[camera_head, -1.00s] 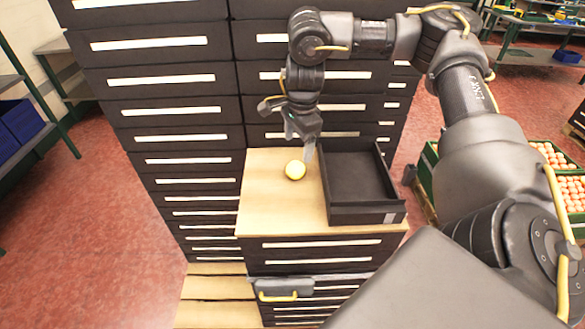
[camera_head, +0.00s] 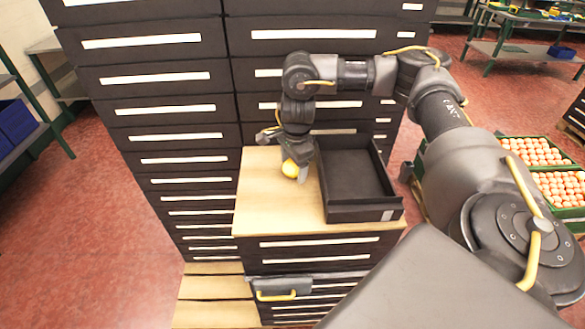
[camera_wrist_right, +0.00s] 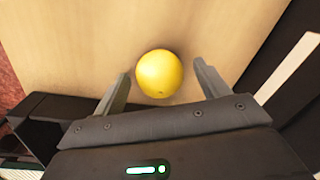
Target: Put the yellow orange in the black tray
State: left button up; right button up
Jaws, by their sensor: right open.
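The yellow orange (camera_head: 290,168) sits on the light wooden top of a drawer cabinet, left of the black tray. In the right wrist view the orange (camera_wrist_right: 159,74) lies between the two open fingers, near their tips, with a gap on either side. My right gripper (camera_head: 297,172) is open and low over the wooden top, partly covering the orange in the head view. The black tray (camera_head: 361,216) is empty and stands on the right half of the same top. My left gripper is not in view.
Tall dark drawer cabinets (camera_head: 180,133) stand behind and left of the wooden top (camera_head: 262,205). The tray's walls rise close to the right of my gripper. Green crates of oranges (camera_head: 540,151) stand on the floor at the right. The front left of the top is clear.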

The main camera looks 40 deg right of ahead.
jog(key=c, duration=1.1)
